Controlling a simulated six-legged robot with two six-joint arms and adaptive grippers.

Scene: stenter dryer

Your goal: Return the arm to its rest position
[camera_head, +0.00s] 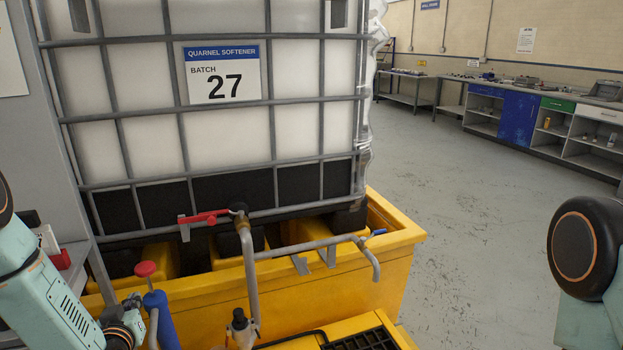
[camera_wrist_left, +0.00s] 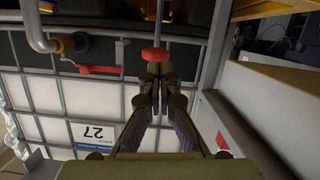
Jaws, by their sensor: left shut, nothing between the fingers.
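My left arm comes in from the lower left in the head view, and its gripper (camera_head: 132,303) is low, beside a blue cylinder. In the left wrist view the fingers (camera_wrist_left: 156,75) are together and hold nothing. A red round knob (camera_head: 145,268) stands just by the gripper; it also shows at the fingertips in the wrist view (camera_wrist_left: 154,54). I cannot tell whether they touch. Of my right arm only a round joint and link show at the right edge; its gripper is out of view.
A caged white tank (camera_head: 228,140) labelled Quarnel Softener, batch 27, stands in a yellow bund (camera_head: 340,302). A grey panel (camera_head: 40,130) is at left. Floor (camera_head: 470,220) at right is clear.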

